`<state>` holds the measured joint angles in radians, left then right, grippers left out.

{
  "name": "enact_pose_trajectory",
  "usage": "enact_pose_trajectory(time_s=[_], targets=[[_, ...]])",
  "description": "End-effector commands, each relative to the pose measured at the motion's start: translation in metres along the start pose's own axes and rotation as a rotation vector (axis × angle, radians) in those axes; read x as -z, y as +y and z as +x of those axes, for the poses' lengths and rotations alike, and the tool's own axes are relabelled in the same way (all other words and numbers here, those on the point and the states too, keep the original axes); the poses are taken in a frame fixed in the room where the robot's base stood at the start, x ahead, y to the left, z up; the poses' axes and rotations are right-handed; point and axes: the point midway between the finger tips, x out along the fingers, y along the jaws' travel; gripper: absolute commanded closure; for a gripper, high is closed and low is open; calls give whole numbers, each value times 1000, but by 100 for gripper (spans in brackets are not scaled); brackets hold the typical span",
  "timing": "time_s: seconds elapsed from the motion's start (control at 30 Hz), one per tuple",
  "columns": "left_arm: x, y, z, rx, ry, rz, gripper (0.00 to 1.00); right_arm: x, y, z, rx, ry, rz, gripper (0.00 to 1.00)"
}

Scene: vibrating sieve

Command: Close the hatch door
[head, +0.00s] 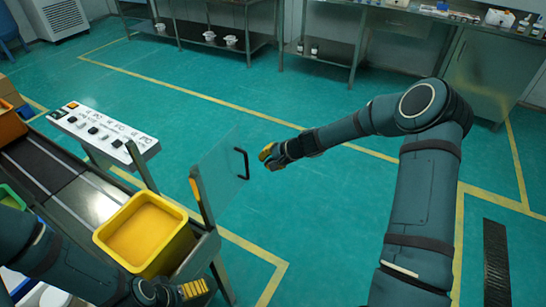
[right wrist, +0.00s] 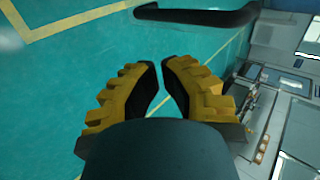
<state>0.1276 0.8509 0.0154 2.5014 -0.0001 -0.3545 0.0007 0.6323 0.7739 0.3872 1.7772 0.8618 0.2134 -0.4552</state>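The hatch door (head: 219,172) is a clear panel standing open at the machine's right side, with a yellow piece near its hinged edge. Its black handle (head: 243,164) is on the far edge. My right gripper (head: 266,155) is just right of the handle, apart from it. In the right wrist view the gripper's yellow fingers (right wrist: 161,66) are nearly together, with a narrow empty gap. The handle (right wrist: 205,17) shows beyond the fingertips, not between them. My left gripper (head: 182,291) is low at the bottom edge, by the machine; its opening is unclear.
A yellow bin (head: 142,234) sits at the machine's near end, left of the door. A white control panel (head: 105,131) stands behind it. Metal benches (head: 330,48) line the back wall.

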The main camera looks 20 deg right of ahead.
Motion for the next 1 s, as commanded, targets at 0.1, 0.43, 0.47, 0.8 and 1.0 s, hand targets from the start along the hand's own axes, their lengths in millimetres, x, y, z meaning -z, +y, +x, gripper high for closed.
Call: enact_pose_trajectory(time_s=[0.1, 0.43, 0.47, 0.8, 1.0], targets=[[0, -1, 4, 0, 2, 0, 0, -1, 1, 27, 1, -3, 0, 100], [1, -1, 3, 0, 2, 1, 0, -1, -21, 65, 0, -1, -3, 100], [1, -1, 3, 0, 2, 1, 0, 0, -22, 66, -1, 0, -2, 100], [0, -1, 3, 0, 2, 0, 0, 0, -27, 72, 0, 0, 0, 100], [0, -1, 3, 0, 1, 0, 0, 0, -27, 72, 0, 0, -1, 100]])
